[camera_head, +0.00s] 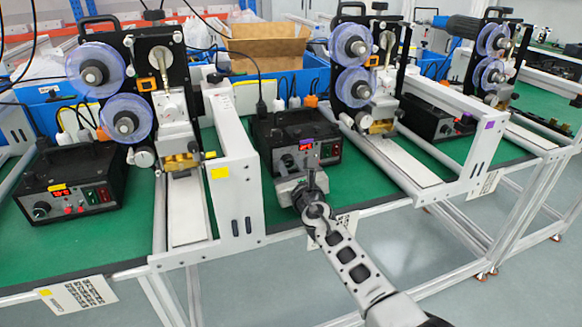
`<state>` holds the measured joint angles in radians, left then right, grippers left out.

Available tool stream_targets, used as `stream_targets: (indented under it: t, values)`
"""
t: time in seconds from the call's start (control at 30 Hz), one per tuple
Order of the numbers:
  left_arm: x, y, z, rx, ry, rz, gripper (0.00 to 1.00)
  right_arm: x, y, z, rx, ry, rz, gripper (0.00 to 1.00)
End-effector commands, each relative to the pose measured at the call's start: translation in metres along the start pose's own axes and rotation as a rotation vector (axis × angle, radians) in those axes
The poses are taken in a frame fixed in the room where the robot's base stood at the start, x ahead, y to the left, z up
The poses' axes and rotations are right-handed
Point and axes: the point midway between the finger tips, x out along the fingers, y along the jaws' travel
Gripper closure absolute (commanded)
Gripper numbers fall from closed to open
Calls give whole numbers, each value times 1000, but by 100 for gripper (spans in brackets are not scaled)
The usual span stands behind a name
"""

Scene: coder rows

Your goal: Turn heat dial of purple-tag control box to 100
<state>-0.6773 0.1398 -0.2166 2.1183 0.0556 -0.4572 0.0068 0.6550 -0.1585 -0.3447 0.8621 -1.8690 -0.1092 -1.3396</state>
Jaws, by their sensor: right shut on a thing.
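The black control box (262,130) with a purple tag (306,142) stands on the green bench in the middle. A small lit display shows just under its tag, but its digits are too small to read. Red and green switches (331,150) show at the right of its front panel. My right gripper (287,170) is at the left part of this panel, shut on the heat dial, which the gripper hides. The dial's setting cannot be read. My left gripper is not in view.
A control box with a yellow tag (70,180) stands at left, and another black box (432,120) at right. White machine frames (232,170) with reels flank the middle box. Blue bins and a cardboard box (268,48) are behind. Floor is clear in front.

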Motion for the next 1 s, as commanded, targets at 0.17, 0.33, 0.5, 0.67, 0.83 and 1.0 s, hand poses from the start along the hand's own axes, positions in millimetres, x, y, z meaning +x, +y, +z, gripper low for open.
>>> stream_targets:
  t: [0.17,0.33,0.5,0.67,0.83,1.0]
  values:
    - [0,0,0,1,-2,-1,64,0,0,0,81,5,0,97]
    - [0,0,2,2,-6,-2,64,0,0,0,203,11,2,97]
    - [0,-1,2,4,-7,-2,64,0,-1,0,332,18,3,97]
    - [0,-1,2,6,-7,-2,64,0,-1,-1,438,24,4,97]
    - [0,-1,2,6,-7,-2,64,0,-1,-1,524,28,4,97]
    - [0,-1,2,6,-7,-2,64,0,-1,-1,573,31,4,97]
